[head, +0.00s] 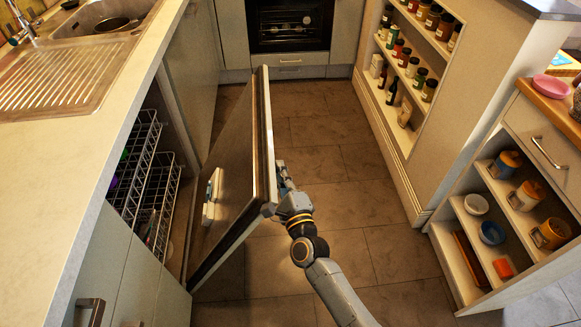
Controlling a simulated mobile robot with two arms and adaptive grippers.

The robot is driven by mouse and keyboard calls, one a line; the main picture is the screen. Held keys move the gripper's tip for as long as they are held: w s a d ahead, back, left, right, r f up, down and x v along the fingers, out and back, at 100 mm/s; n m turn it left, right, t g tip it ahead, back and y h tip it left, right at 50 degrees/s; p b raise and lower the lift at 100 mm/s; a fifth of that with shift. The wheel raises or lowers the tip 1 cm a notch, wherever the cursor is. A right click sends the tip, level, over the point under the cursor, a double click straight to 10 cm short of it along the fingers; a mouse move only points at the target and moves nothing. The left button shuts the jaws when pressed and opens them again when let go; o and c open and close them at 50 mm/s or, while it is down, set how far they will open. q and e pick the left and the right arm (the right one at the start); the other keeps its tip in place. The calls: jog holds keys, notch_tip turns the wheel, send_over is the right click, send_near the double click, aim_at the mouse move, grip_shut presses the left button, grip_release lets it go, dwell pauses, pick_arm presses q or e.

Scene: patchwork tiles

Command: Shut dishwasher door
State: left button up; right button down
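The dishwasher door (233,150) stands partly open, tilted out from the counter on the left. Its dark inner face and a pale dispenser (211,197) on it are visible. Behind it, the dishwasher's wire racks (157,190) show inside the open cavity under the counter. My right gripper (284,178) is at the outer side of the door, close to its edge. Its fingers are partly hidden by the door edge, so I cannot tell whether they touch it or how far they are open. My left gripper is out of view.
The counter (105,130) with a sink (95,15) runs along the left. An oven (290,25) is at the back. Shelves with jars (408,70) and a lower unit with canisters (520,195) line the right. The tiled floor (345,180) between is clear.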

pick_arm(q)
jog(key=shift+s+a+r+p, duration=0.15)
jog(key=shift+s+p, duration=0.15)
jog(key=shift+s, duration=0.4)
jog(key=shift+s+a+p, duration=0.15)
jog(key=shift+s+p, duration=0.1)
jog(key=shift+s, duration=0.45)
pick_arm(e)
jog(key=shift+s+a+r+n, duration=0.1)
jog(key=shift+a+r+n, duration=0.1)
jog(key=shift+a+r, duration=0.25)
jog(key=shift+a+r+n, duration=0.2)
jog(key=shift+a, duration=0.35)
